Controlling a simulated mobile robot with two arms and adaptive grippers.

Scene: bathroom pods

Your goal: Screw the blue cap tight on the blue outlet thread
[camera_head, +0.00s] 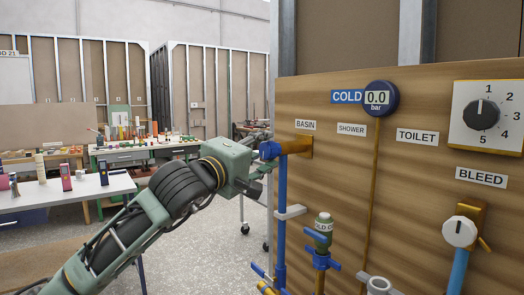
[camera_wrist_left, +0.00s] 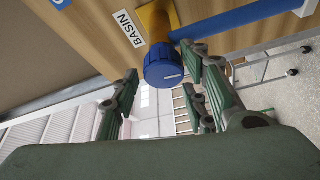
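The blue cap (camera_wrist_left: 165,66) with a white mark is at the end of the brass BASIN outlet. In the head view the cap (camera_head: 269,150) shows at the left end of the brass elbow (camera_head: 297,146). The thread is hidden behind the cap. My left gripper (camera_head: 262,168) is at the cap, coming from the left and slightly below. In the left wrist view the fingers of my left gripper (camera_wrist_left: 160,76) stand apart around the cap. A gap shows on the left finger's side; contact on the right side cannot be told. My right gripper is not in view.
The wooden panel (camera_head: 400,190) carries a gauge (camera_head: 380,98) reading 0.0 bar, a dial (camera_head: 482,113) and a BLEED valve (camera_head: 459,231). Blue pipe (camera_head: 281,225) runs down below the outlet. A green capped fitting (camera_head: 323,228) stands lower right. Benches stand behind on the left.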

